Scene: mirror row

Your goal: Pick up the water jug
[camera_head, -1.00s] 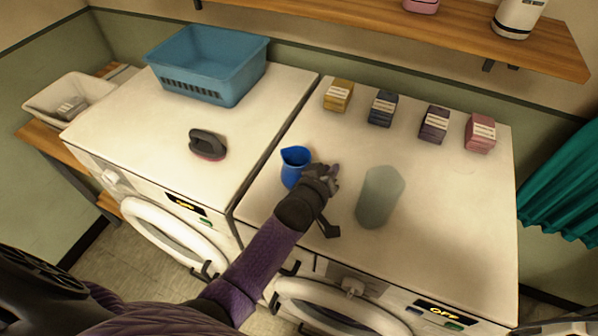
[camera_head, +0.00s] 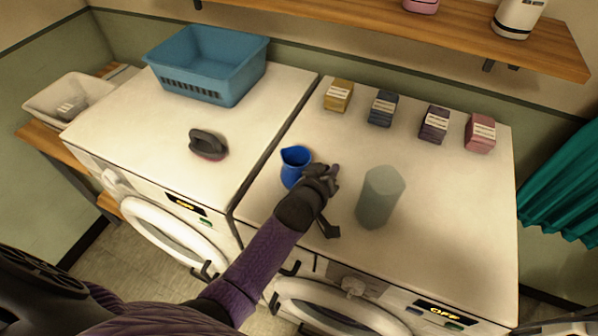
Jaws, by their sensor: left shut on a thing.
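The water jug (camera_head: 294,165) is small and blue with a pouring lip. It stands upright near the left edge of the right machine's white top. My left gripper (camera_head: 325,176) reaches in from the lower left and is shut on the jug at its right side. The jug's handle and lower right part are hidden behind my gripper, so the exact contact does not show. My right gripper is not in view.
A grey-green cylinder (camera_head: 380,197) stands close to the right of my gripper. Several small boxes, one yellow (camera_head: 338,96), line the back. A dark-handled brush or iron (camera_head: 207,144) and a blue basket (camera_head: 208,65) sit on the left machine. The right machine's top is clear further right.

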